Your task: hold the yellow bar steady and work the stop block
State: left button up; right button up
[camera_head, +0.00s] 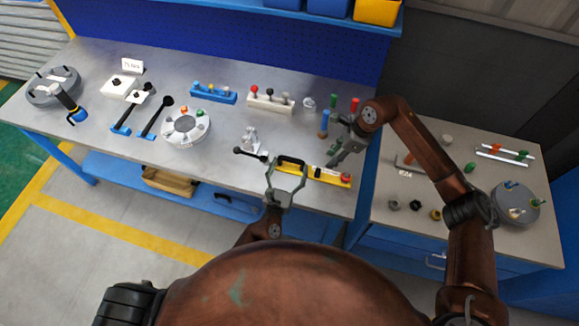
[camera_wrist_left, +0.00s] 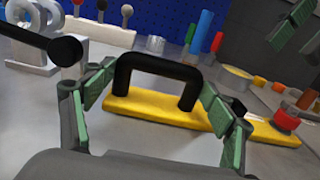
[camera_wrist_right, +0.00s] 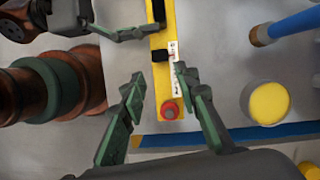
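The yellow bar (camera_head: 330,178) lies near the table's front edge; it also shows in the left wrist view (camera_wrist_left: 150,109) and right wrist view (camera_wrist_right: 168,88). It has a black arched handle (camera_wrist_left: 155,65), a small black block (camera_wrist_right: 160,55), likely the stop block, and a red knob (camera_wrist_right: 170,110) at one end. My left gripper (camera_head: 289,170) is open, with its fingers on either side of the handle; contact is unclear. My right gripper (camera_wrist_right: 158,82) is open and empty above the knob end, its fingertips spread either side of the bar.
A black-knobbed lever (camera_head: 250,154) on a metal fixture stands just left of the bar. A blue-and-brown cylinder (camera_head: 324,124) and upright green and red cylinders (camera_head: 354,105) stand behind it. A side table (camera_head: 465,230) on the right holds small parts.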

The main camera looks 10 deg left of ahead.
aim_at(319, 171)
pick_arm(q)
jog(key=c, duration=1.2)
pick_arm(e)
jog(key=shift+o, duration=0.4)
pick_arm(q)
jog(key=shift+o, duration=0.2)
pick_arm(e)
jog(key=shift+o, duration=0.8)
jog(key=shift+a+r, duration=0.1)
jog(key=shift+a, duration=0.1)
jog(key=shift+o, duration=0.2)
jog(key=a+r+h, duration=0.1)
jog(key=a+r+m+h, duration=0.1)
jog(key=a, duration=0.1)
jog(key=shift+a+h, duration=0.2)
jog(key=shift+h, duration=0.2)
jog(key=shift+m+h, duration=0.3)
jog(key=shift+h, duration=0.3)
notch_tip(319, 171, down, 11)
jog(key=shift+a+f, duration=0.1)
jog(key=shift+a, duration=0.05)
jog(key=shift+c, duration=0.7)
grip_shut()
